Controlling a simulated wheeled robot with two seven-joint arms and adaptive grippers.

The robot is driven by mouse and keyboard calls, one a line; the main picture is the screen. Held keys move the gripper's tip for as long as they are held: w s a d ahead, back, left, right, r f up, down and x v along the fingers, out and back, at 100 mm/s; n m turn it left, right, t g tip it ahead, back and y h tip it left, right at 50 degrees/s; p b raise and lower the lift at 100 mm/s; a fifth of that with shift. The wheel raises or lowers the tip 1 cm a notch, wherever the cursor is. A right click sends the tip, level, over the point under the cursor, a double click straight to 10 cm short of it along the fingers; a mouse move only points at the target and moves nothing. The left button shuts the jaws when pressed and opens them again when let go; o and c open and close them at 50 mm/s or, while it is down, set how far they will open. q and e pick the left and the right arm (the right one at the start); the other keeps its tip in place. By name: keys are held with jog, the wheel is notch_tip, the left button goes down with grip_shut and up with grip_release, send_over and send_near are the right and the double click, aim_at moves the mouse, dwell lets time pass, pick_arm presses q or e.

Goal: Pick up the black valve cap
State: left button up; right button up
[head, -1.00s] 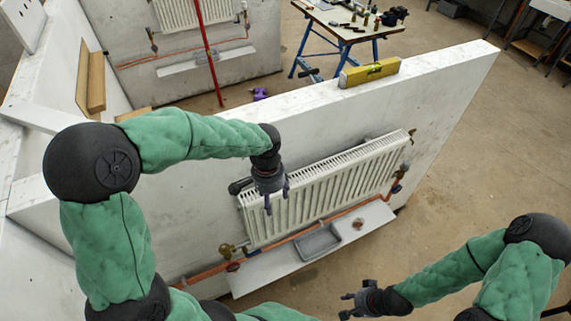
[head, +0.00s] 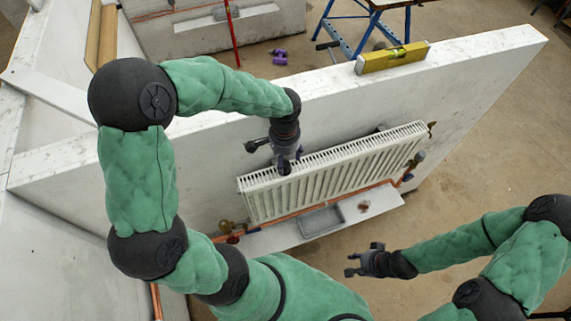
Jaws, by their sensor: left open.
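My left gripper (head: 290,163) is open and points down in front of the upper left part of the white radiator (head: 330,172); nothing shows between its fingers. A dark part sticks out to the left of its wrist and looks like part of the gripper. I cannot pick out the black valve cap for certain. A small dark piece (head: 408,178) sits by the valve at the radiator's lower right, too small to identify. A brass valve (head: 225,227) is at the lower left. My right gripper (head: 363,261) is open and empty, over the floor in front of the shelf.
A white shelf (head: 262,240) runs under the radiator and bears a grey tray (head: 321,221) and a small brown object (head: 363,207). Copper pipe runs above the shelf. A yellow spirit level (head: 392,57) rests on the wall top. Floor to the right is clear.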

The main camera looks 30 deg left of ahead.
aim_at(284, 164)
pick_arm(q)
notch_tip(284, 164, down, 4)
jog(key=shift+s+a+f+p, duration=0.1)
jog(key=shift+s+a+p, duration=0.05)
jog(key=shift+p, duration=0.25)
jog(key=shift+f, duration=0.35)
jog(key=c, duration=0.9)
